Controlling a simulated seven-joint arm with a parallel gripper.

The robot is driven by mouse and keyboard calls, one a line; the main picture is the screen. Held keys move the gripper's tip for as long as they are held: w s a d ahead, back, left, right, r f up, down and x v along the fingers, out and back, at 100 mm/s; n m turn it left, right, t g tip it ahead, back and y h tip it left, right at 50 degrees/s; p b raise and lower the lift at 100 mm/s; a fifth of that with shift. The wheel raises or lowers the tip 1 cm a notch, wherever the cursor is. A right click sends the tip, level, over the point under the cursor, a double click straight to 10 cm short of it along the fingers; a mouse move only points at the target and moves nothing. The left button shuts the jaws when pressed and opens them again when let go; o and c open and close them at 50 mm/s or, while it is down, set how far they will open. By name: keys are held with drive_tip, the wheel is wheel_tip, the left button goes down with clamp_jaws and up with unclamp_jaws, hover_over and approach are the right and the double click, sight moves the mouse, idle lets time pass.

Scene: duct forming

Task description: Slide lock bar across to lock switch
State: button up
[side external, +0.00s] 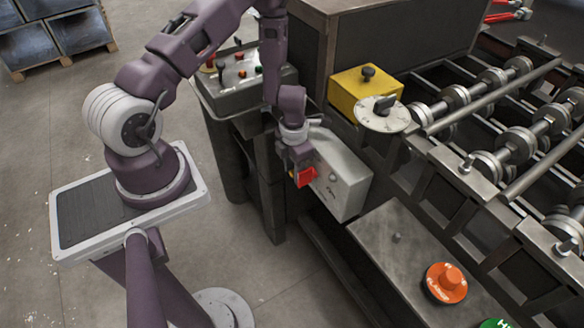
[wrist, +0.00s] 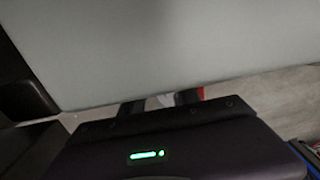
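A pale grey switch box (side external: 342,172) is mounted on the side of the dark machine in the side external view. A red piece (side external: 307,177), possibly the lock bar or switch handle, sits at its left face. My gripper (side external: 299,170) is right at this red piece and partly covers it. I cannot tell whether the fingers grip it. In the wrist view the box's plain grey surface (wrist: 180,45) fills the top. My gripper's fingers (wrist: 160,101) show only as short stubs there, with a bit of red (wrist: 201,93) beside them. The fingertips are hidden.
A yellow box with a black knob (side external: 366,90) and a round dial (side external: 383,115) stand above the switch box. A control panel (side external: 243,75) is behind my arm. An orange button (side external: 446,284) is at lower right, and roller shafts (side external: 490,95) fill the right.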

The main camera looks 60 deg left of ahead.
sight(293, 173)
drive_tip(key=shift+a, duration=0.1)
wheel_tip(293, 173, up, 7)
idle(0.6)
drive_tip(key=shift+r, duration=0.1)
